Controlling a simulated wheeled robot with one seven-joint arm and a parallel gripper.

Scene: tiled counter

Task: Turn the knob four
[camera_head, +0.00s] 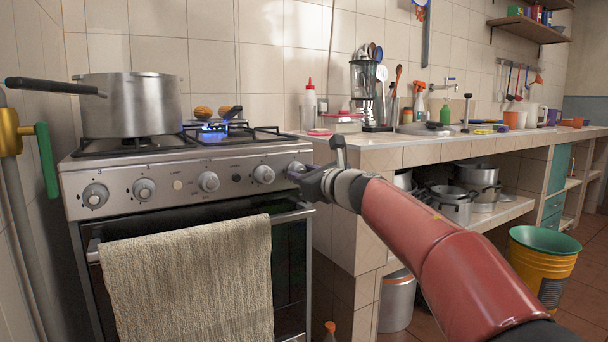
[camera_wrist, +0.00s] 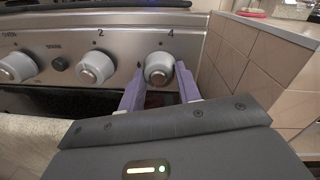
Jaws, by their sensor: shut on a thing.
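Knob four (camera_wrist: 160,70) is a round silver-grey knob at the right end of the stove's front panel, under the printed "4". My gripper (camera_wrist: 161,84) has its two purple fingers on either side of the knob and is shut on it. In the head view, my gripper (camera_head: 304,175) reaches the right end of the panel, and my arm comes in from the lower right. Knob four (camera_head: 296,167) is partly hidden there by the gripper.
Other knobs, such as knob two (camera_wrist: 96,67), lie to the left. A steel pot (camera_head: 132,108) stands on the left burners, and blue flame (camera_head: 214,126) burns on the right. A towel (camera_head: 190,280) hangs from the oven handle. The tiled counter (camera_head: 345,200) is close to the right.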

